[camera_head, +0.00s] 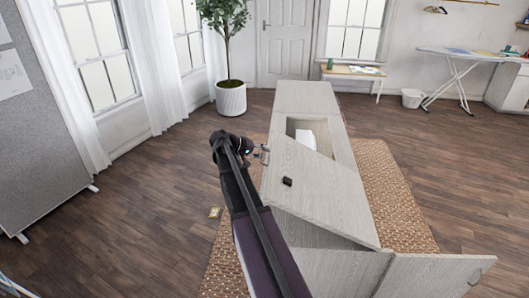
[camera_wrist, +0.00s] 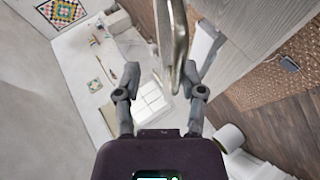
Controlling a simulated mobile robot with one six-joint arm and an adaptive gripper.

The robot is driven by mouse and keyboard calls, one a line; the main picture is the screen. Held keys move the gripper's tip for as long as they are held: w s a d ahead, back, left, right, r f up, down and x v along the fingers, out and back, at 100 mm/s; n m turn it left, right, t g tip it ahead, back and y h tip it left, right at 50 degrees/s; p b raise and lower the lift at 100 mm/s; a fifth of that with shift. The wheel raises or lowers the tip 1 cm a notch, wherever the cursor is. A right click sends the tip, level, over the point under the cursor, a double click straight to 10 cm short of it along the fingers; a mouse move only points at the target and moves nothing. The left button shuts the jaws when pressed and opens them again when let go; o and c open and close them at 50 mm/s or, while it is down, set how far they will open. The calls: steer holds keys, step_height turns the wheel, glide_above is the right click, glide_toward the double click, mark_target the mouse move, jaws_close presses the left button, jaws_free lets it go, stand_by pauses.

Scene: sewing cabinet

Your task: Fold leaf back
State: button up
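The pale grey wooden leaf (camera_head: 325,195) of the sewing cabinet (camera_head: 305,97) lies at a slant in the head view, with a small black fitting (camera_head: 287,181) on it. Beyond it is an opening in the cabinet top with a white object (camera_head: 306,138) inside. My gripper (camera_head: 262,154) is at the left edge of the leaf. In the wrist view my gripper (camera_wrist: 160,76) has its fingers spread. A thin grey edge (camera_wrist: 172,40), which looks like the leaf's, reaches between them, nearer the right finger. I cannot tell whether it touches.
A pale panel (camera_head: 435,275) stands out at the cabinet's near right. A woven rug (camera_head: 395,195) lies under the cabinet. A small yellowish item (camera_head: 214,213) lies on the floor at left. A potted plant (camera_head: 231,98) stands behind. The wooden floor left of the cabinet is mostly clear.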

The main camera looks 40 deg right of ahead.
steer(key=s+r+p+v, duration=0.1)
steer(key=p+v, duration=0.8)
steer(key=v, duration=0.6)
steer(key=shift+r, duration=0.25)
stand_by(1.6)
steer(key=shift+w, duration=0.15)
stand_by(0.5)
steer(key=s+a+f+n+t+y, duration=0.1)
steer(key=s+a+f+n+y, duration=0.2)
steer(key=s+a, duration=0.6)
steer(key=s+a+f+n+t+y+b, duration=0.1)
steer(key=s+a+f+y, duration=0.6)
steer(key=a, duration=1)
steer(key=s+n+t+y, duration=0.1)
steer(key=s+n, duration=0.1)
steer(key=s, duration=0.1)
steer(key=shift+s+a+t, duration=0.2)
steer(key=shift+t, duration=0.1)
steer(key=shift+f, duration=0.15)
jaws_close()
